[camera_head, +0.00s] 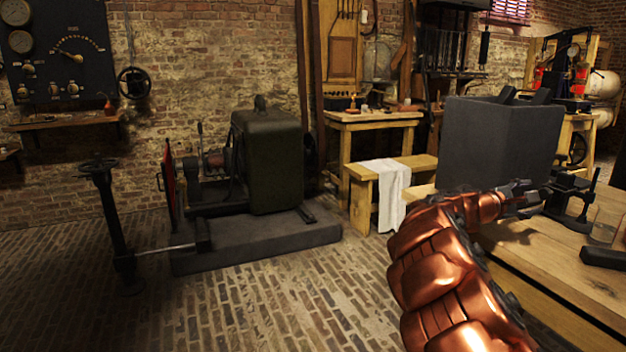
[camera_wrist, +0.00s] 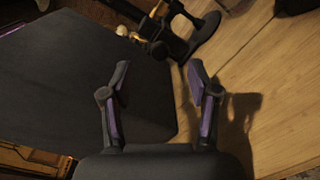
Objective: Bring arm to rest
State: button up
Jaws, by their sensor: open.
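My copper-coloured arm (camera_head: 440,270) reaches up from the bottom of the head view, over the near edge of the workbench (camera_head: 560,262). My gripper (camera_head: 530,196) is at the front of a large dark grey box, low over the bench. In the wrist view my gripper (camera_wrist: 158,70) has its two fingers spread apart with nothing between them. The bench top (camera_wrist: 270,110) lies below on the right of that view, with the gripper's shadow on it. The grey box fills the left side.
The grey box (camera_head: 500,145) stands on the bench with dark pieces sticking out of its top. A black metal stand (camera_head: 572,200), a glass jar (camera_head: 606,222) and a dark block (camera_head: 603,257) are to its right. The brick floor (camera_head: 290,290) left of the arm is clear.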

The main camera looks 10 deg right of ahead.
jog(key=s+a+r+m+g+y+p, duration=0.2)
jog(key=s+a+r+m+p, duration=0.25)
jog(key=s, duration=0.55)
jog(key=s+a+r+m+g+y+p, duration=0.1)
jog(key=s+r+m+g+y+p, duration=0.2)
jog(key=s+r+p, duration=0.45)
jog(key=s+a+m+y+p, duration=0.1)
jog(key=s+a+y+p, duration=0.5)
jog(key=s+a+p, duration=0.3)
jog(key=s+a+f+m+g+y+p, duration=0.1)
jog(key=s+a+y+p, duration=0.5)
jog(key=s+a, duration=1.1)
jog(key=a+p, duration=0.3)
jog(key=a, duration=0.5)
jog(key=shift+a+f, duration=0.15)
jog(key=shift+a, duration=0.1)
jog(key=shift+a+f, duration=0.1)
jog(key=shift+a, duration=0.05)
jog(key=shift+c, duration=0.2)
